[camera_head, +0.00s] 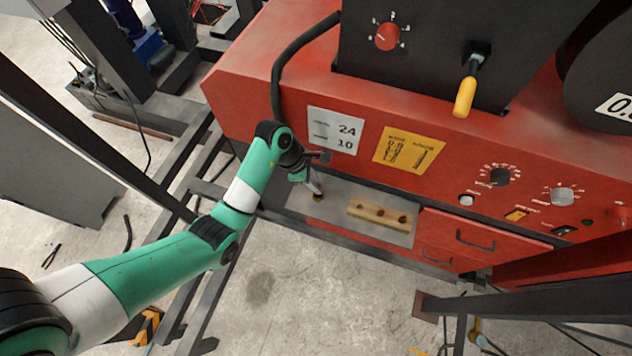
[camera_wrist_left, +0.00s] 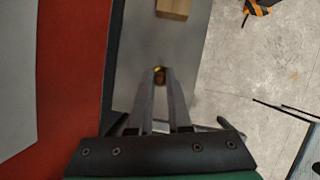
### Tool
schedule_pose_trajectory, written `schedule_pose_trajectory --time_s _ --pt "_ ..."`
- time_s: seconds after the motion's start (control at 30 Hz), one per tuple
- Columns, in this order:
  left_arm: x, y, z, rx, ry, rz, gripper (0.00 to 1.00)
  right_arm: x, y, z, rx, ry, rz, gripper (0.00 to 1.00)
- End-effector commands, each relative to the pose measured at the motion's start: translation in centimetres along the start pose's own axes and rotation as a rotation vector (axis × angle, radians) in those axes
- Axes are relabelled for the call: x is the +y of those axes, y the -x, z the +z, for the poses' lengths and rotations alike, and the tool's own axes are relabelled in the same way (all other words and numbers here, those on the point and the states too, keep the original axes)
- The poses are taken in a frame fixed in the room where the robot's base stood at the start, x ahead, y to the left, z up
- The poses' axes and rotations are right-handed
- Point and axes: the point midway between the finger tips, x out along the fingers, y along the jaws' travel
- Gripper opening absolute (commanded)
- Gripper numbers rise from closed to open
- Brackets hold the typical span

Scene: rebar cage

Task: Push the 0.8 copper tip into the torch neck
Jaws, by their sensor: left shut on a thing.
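My left gripper (camera_head: 319,190) points down over the grey shelf at the front of the red machine. The block's end also shows in the left wrist view (camera_wrist_left: 173,9). I cannot make out the torch neck. My right gripper is not in view.
The grey shelf (camera_head: 338,208) is bare around the block. The red machine front (camera_head: 440,185) with knobs, labels and drawers (camera_head: 480,239) rises behind it. A black hose (camera_head: 287,70) hangs at its left. Dark frame bars (camera_head: 200,300) stand left and below.

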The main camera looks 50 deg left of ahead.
Motion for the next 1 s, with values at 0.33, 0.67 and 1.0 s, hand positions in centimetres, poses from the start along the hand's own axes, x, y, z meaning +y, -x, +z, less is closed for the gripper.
schedule_pose_trajectory --time_s 0.33,0.67,1.0 --pt "0.0 -0.9 -0.4 0.000 0.000 0.000 0.00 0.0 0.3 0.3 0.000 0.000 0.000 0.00" --pt "0.0 -1.6 -0.7 0.000 0.000 0.000 0.00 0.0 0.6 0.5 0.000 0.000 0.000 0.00" --pt "0.0 -2.4 -1.0 0.000 0.000 0.000 0.00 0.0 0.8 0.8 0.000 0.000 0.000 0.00"
